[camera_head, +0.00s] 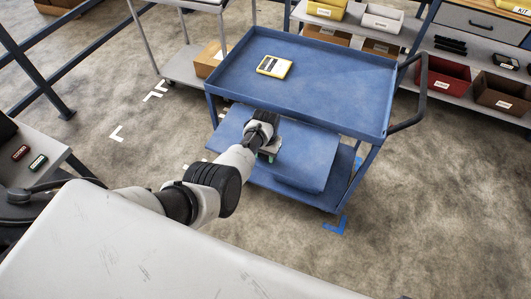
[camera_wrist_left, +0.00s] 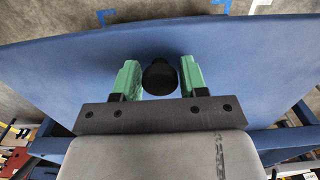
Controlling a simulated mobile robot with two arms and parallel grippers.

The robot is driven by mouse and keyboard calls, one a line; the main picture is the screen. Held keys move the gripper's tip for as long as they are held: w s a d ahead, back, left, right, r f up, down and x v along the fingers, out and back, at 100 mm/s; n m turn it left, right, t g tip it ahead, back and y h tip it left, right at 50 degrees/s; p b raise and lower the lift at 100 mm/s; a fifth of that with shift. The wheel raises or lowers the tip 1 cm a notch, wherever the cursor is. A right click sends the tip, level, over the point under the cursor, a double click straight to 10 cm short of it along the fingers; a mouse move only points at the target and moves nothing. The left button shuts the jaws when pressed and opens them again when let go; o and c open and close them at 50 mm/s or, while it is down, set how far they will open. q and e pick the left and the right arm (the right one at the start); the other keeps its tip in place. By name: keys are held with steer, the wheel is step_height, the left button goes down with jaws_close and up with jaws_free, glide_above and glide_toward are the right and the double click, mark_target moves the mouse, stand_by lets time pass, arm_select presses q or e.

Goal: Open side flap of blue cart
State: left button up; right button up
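The blue cart (camera_head: 320,62) stands in the middle of the head view. Its blue side flap (camera_head: 305,150) is below the top tray on the side facing me and appears tilted outward, with its lower edge toward me. My left gripper (camera_head: 268,152) is at the flap's outer face, left of its middle. In the left wrist view, the green fingers (camera_wrist_left: 160,80) are on both sides of a round black knob (camera_wrist_left: 160,77) on the flap (camera_wrist_left: 240,60), and seem to touch it. The knob is hidden in the head view. My right gripper is not in view.
A dark handle (camera_head: 420,95) sticks out at the cart's right. Shelves with red (camera_head: 441,74) and brown bins (camera_head: 502,93) stand at the back right. The floor right of the cart is clear.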

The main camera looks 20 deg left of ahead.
arm_select(q)
steer(key=shift+o, duration=1.3)
steer(key=shift+w, duration=0.15)
steer(key=shift+r, duration=0.15)
steer(key=shift+r, duration=0.3)
step_height(320, 180, up, 10)
steer(key=p, duration=0.1)
steer(key=shift+p, duration=0.35)
steer(key=shift+f, duration=0.1)
